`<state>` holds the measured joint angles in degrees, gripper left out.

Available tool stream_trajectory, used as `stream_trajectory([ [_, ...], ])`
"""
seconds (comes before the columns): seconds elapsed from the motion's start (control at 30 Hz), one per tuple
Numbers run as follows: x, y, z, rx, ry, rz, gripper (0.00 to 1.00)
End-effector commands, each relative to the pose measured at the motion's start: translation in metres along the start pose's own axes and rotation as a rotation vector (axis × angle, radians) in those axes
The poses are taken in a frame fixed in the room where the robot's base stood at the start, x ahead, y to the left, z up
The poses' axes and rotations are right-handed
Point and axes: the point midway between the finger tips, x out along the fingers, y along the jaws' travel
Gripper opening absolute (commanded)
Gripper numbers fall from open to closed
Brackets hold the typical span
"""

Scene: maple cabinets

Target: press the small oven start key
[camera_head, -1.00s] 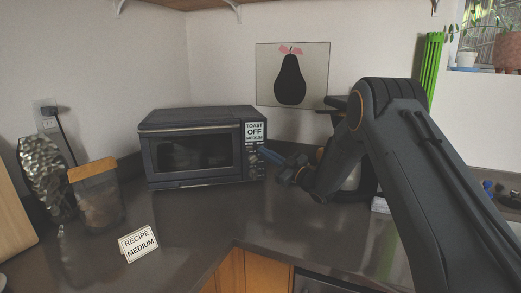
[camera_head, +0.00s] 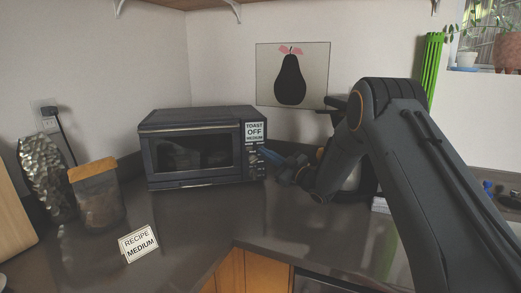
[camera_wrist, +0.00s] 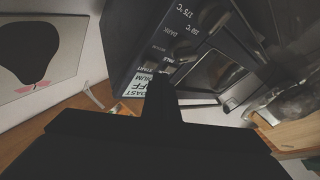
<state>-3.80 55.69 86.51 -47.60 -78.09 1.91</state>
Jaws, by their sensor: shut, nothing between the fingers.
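The small oven (camera_head: 195,147) is a dark toaster oven on the counter with a windowed door. Its control panel (camera_head: 254,158) runs down the right side of the front, below a white display label reading "TOAST OFF". In the wrist view the panel (camera_wrist: 175,40) appears inverted, with labels such as "175 °C", "DARK" and "START". My gripper (camera_head: 264,152) is shut and empty, its tip at the panel in the head view; I cannot tell whether it touches. In the wrist view the dark fingers (camera_wrist: 160,85) overlap the panel's label end and hide part of it.
A card (camera_head: 139,243) reading "RECIPE MEDIUM" stands on the counter. A jar with a wooden lid (camera_head: 97,195) and a crinkled silvery object (camera_head: 45,178) are at the left. A pear picture (camera_head: 291,75) hangs behind.

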Motion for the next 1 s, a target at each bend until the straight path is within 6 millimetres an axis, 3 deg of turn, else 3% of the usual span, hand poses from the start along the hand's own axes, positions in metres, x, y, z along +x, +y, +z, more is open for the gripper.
stream_trajectory([
  [1.0,0.0079,0.004,0.0042,-0.001,0.0,0.0,0.0],
])
